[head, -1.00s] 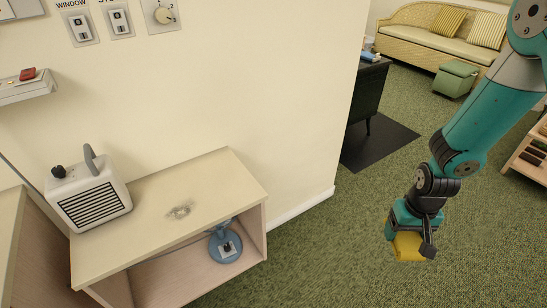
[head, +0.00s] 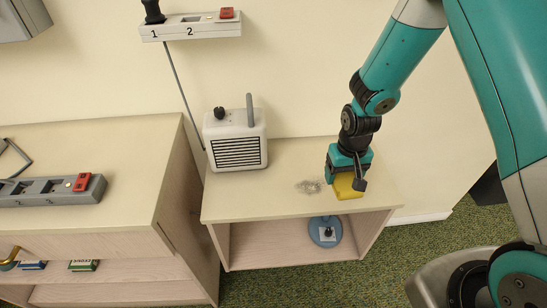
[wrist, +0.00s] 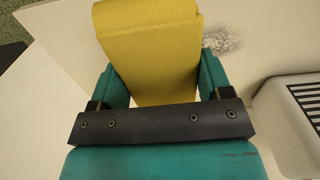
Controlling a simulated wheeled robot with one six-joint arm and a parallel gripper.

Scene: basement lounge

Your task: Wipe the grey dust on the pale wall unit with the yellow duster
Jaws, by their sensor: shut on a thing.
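The pale wall unit (head: 270,202) stands against the wall, with a flat top and an open shelf below. A patch of grey dust (head: 309,187) lies on its top, right of the middle; it also shows in the wrist view (wrist: 222,40). My gripper (head: 347,180) is shut on the yellow duster (head: 346,187), which fills the space between the fingers in the wrist view (wrist: 150,50). In the head view the duster is just right of the dust, over or on the unit's top; I cannot tell whether it touches.
A white heater (head: 236,138) stands on the unit's left part, left of the dust. A blue round object (head: 325,231) sits on the shelf below. A power strip (head: 190,26) is on the wall above. A larger cabinet (head: 90,150) stands left.

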